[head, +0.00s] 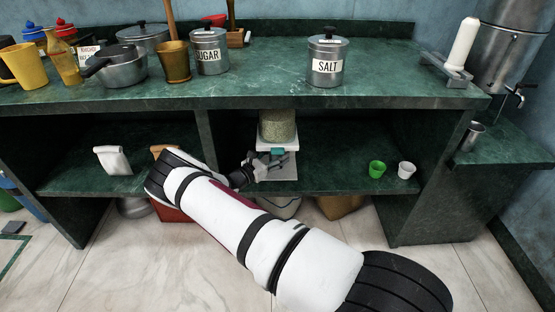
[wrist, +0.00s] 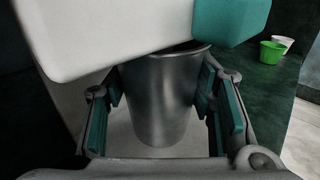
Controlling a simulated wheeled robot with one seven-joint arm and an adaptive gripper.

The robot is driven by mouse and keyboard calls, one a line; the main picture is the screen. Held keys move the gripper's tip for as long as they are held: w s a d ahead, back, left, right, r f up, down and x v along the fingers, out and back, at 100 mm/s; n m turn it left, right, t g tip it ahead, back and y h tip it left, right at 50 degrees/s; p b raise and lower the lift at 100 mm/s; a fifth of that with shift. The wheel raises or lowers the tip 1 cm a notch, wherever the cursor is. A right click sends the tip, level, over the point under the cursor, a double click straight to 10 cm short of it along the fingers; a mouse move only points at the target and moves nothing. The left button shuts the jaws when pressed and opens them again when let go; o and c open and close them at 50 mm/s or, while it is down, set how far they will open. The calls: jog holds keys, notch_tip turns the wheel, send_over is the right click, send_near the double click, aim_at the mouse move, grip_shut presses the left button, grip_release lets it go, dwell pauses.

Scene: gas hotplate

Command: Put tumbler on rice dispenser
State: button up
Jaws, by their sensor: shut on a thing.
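The tumbler, a plain steel cup (wrist: 158,105), is upright between my gripper's teal-padded fingers (wrist: 163,88) in the wrist view. My gripper is shut on it. The rice dispenser (head: 278,128) stands on the lower shelf in the head view, with a grain-filled top and a white and teal body. Its white and teal upper part (wrist: 130,30) hangs over the tumbler in the wrist view and hides part of its rim. The tumbler is above or on the dispenser's pale base (wrist: 135,148); I cannot tell if it touches. My gripper also shows in the head view (head: 262,170).
A green cup (head: 376,169) and a white cup (head: 406,170) stand on the shelf to the right. A white packet (head: 112,160) is at the left. The counter (head: 270,75) is above, with salt (head: 327,62) and sugar (head: 210,52) canisters. Free shelf lies right of the dispenser.

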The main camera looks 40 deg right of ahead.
jog(key=shift+d+f+b, duration=0.25)
jog(key=shift+f+b, duration=0.1)
jog(key=shift+f, duration=0.4)
jog(key=shift+f, duration=0.2)
jog(key=o, duration=1.3)
jog(key=shift+r, duration=0.1)
jog(key=shift+a+r, duration=0.1)
jog(key=shift+r, duration=0.1)
jog(key=a, duration=0.4)
jog(key=s+a+p, duration=0.1)
jog(key=a, duration=0.2)
jog(key=s+a+p, duration=0.1)
jog(key=a, duration=0.3)
jog(key=shift+a+f, duration=0.1)
jog(key=shift+a, duration=0.25)
